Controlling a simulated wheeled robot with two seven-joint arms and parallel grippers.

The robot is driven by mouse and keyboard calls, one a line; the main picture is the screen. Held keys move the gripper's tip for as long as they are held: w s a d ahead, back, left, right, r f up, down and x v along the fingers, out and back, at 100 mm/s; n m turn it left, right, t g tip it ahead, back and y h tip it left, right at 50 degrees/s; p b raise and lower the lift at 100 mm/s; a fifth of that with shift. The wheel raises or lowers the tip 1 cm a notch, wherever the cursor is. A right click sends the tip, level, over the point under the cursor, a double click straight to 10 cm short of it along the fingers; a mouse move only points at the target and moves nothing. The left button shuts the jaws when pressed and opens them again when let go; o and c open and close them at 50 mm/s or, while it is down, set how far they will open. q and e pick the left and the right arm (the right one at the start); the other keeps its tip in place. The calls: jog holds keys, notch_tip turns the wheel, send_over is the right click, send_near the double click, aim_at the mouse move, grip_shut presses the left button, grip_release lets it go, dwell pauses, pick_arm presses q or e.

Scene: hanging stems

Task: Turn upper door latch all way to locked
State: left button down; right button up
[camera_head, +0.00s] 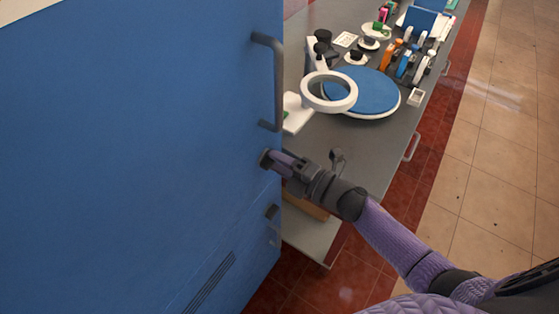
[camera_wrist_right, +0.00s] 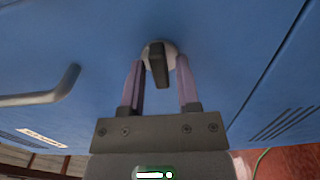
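The blue door (camera_head: 130,150) fills the left of the head view. The upper latch (camera_head: 265,158) sits on it near its right edge, below the handle; in the wrist view it shows as a dark knob (camera_wrist_right: 158,68) on a pale round base. My right gripper (camera_head: 276,161) reaches it from the right. In the wrist view my right gripper (camera_wrist_right: 160,62) is open, with one finger on each side of the knob and visible gaps beside it. The knob's lever runs roughly lengthwise between the fingers. My left gripper is not in view.
A grey bar handle (camera_head: 277,82) stands out above the latch. A lower latch (camera_head: 271,212) and vent slots (camera_head: 210,283) are below. Behind the door, a grey counter (camera_head: 385,140) holds a white ring stand, a blue disc (camera_head: 365,90) and several small items. Tiled floor lies open at right.

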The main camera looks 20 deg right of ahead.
jog(key=shift+o, duration=0.7)
jog(key=v, duration=1)
